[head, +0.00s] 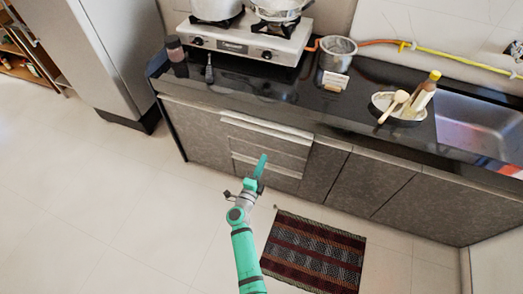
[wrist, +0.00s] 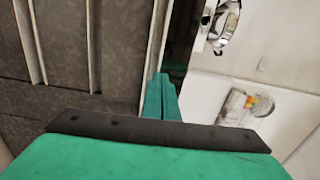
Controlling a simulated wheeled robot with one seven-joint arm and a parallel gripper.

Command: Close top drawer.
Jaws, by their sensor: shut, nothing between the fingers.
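The top drawer (head: 265,138) is in the grey-brown cabinet under the black counter, in the upper middle of the head view. A pale metal strip runs along its upper edge. It looks close to flush, but I cannot tell how far it stands out. My gripper (head: 261,165) is in front of the drawer stack, over its lower part in the picture; contact cannot be told. In the wrist view the green fingers (wrist: 162,100) are together and empty, pointing toward the pale strip by the counter edge. Patterned drawer fronts (wrist: 65,40) show sideways at left there.
A second drawer with a metal strip (head: 265,170) lies below. The black counter (head: 255,88) carries a stove (head: 247,40), a metal pot (head: 337,54) and a dish (head: 399,110). A striped rug (head: 313,250) lies on the floor at right. Floor at left is clear.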

